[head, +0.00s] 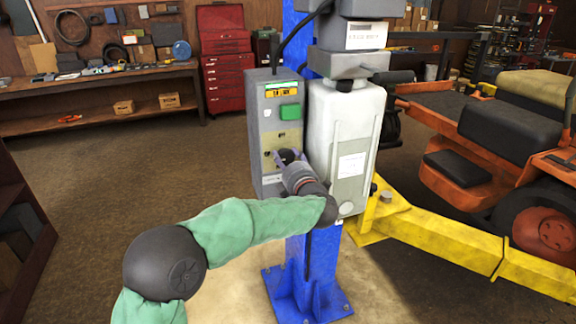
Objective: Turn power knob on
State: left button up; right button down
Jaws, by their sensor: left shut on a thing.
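The grey control box (261,133) hangs on the left of the blue lift column (297,258). A green button (289,111) sits on its upper front, under a yellow label. The dark power knob (286,156) is on its lower front panel, mostly hidden by my gripper. My left gripper (284,160) is at the knob, its fingers around it and shut on it. The wrist and green-sleeved arm hide part of the lower box. Which way the knob points is too small to tell. My right gripper is not in the head view.
A white tank (340,138) stands just right of the box. A workbench (105,83) and red tool chest (226,72) stand behind. The floor at left is mostly clear.

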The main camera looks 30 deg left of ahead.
pick_arm(q)
jog(key=shift+s+a+r+n, duration=0.1)
jog(key=shift+s+a+n, duration=0.05)
jog(key=shift+a+n, duration=0.15)
jog(key=o, duration=1.1)
jog(key=shift+s+a, duration=0.15)
jog(key=shift+d, duration=0.4)
jog(key=v, duration=1.1)
jog(key=shift+s+d, duration=0.2)
